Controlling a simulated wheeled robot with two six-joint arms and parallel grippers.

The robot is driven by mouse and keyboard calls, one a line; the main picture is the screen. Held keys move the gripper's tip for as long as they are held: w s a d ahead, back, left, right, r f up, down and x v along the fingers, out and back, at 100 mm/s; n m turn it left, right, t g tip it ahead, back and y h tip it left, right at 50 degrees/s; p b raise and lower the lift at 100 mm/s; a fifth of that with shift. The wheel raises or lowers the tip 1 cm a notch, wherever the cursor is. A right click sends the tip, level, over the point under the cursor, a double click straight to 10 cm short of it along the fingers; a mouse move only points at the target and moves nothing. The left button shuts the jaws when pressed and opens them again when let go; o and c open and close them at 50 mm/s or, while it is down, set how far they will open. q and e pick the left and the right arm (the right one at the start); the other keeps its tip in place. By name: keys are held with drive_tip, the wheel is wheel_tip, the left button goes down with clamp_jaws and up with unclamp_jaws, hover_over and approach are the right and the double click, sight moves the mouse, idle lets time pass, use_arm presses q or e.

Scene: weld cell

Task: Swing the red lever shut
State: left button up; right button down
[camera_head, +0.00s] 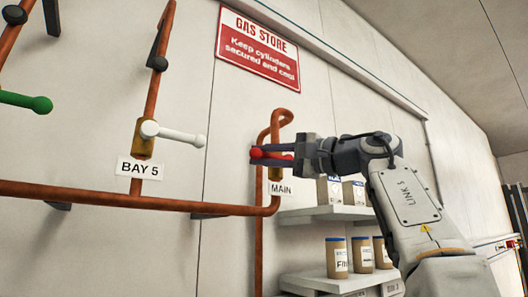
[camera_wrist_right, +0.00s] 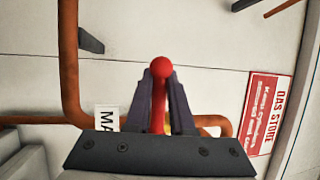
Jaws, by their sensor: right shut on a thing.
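The red lever (camera_head: 256,153) is on the brass valve (camera_head: 275,174) of the copper pipe above the MAIN label (camera_head: 282,189). It lies about level across the pipe, its round red knob at the left. My right gripper (camera_head: 272,155) comes in from the right and is shut on the red lever, its fingers covering most of the shaft. In the right wrist view the red knob (camera_wrist_right: 162,68) sticks out past the fingertips (camera_wrist_right: 163,85), with the red shaft between them. My left gripper is not in view.
A white lever (camera_head: 178,134) above the BAY 5 label (camera_head: 140,169) and a green lever (camera_head: 26,101) are to the left. Copper pipes run along the wall. Shelves with jars (camera_head: 337,257) stand below my right arm. A red GAS STORE sign (camera_head: 259,47) hangs above.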

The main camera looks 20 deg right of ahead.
drive_tip(key=shift+s+a+f+n, duration=0.1)
drive_tip(key=shift+s+a+n, duration=0.05)
drive_tip(key=shift+n, duration=0.15)
drive_tip(key=c, duration=0.8)
unclamp_jaws()
drive_tip(key=shift+s+d+f, duration=0.1)
drive_tip(key=shift+s+d, duration=0.2)
drive_tip(key=shift+d, duration=0.1)
drive_tip(key=shift+b+v, duration=1.45)
drive_tip(key=shift+v, duration=3.3)
drive_tip(key=shift+s, duration=0.15)
